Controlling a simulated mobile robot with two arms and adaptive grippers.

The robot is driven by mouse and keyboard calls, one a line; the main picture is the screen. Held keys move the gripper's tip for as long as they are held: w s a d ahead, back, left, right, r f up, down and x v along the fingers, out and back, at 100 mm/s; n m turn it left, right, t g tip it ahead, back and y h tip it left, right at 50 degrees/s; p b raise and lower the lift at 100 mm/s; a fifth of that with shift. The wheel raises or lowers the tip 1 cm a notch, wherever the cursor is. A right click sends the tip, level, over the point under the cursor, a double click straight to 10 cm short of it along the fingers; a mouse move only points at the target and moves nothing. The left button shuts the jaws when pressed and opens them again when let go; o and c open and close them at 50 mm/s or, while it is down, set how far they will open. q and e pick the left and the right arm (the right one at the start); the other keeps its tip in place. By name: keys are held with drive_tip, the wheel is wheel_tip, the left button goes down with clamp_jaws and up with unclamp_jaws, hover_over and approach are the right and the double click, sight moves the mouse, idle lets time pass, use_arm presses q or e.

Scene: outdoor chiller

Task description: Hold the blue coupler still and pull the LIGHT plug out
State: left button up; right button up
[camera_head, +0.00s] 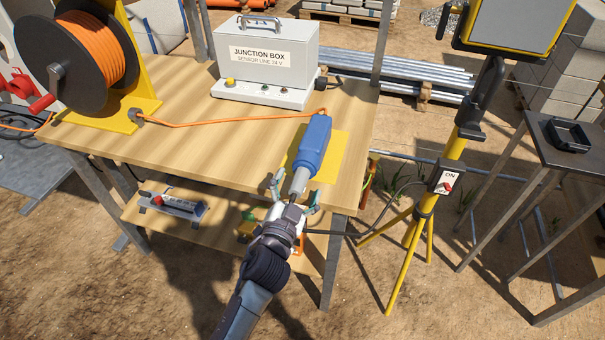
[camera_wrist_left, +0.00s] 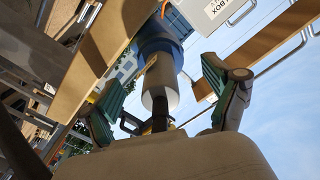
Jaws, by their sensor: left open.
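The blue coupler (camera_head: 313,143) lies on a yellow patch (camera_head: 331,158) at the front right of the workbench. Its orange cable runs to the left across the bench. The grey-white LIGHT plug (camera_head: 299,182) sits in its near end, and the two are joined. In the left wrist view the pale plug (camera_wrist_left: 160,88) points away from me into the blue coupler (camera_wrist_left: 158,36). My left gripper (camera_head: 293,188) is open. Its green-padded fingers stand on either side of the plug, with visible gaps in the left wrist view. My right gripper is not in view.
A junction box (camera_head: 264,62) stands at the back of the bench. A cable reel (camera_head: 85,62) is at the left. A yellow lamp stand (camera_head: 410,235) with an ON switch (camera_head: 445,182) stands at the right, with a dark cable running towards the plug. A small side table (camera_head: 555,165) is far right.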

use_arm(q)
drive_tip(key=shift+s, duration=0.1)
drive_tip(key=shift+p+v, duration=0.4)
drive_tip(key=shift+v, duration=3.05)
drive_tip(key=shift+r, duration=0.1)
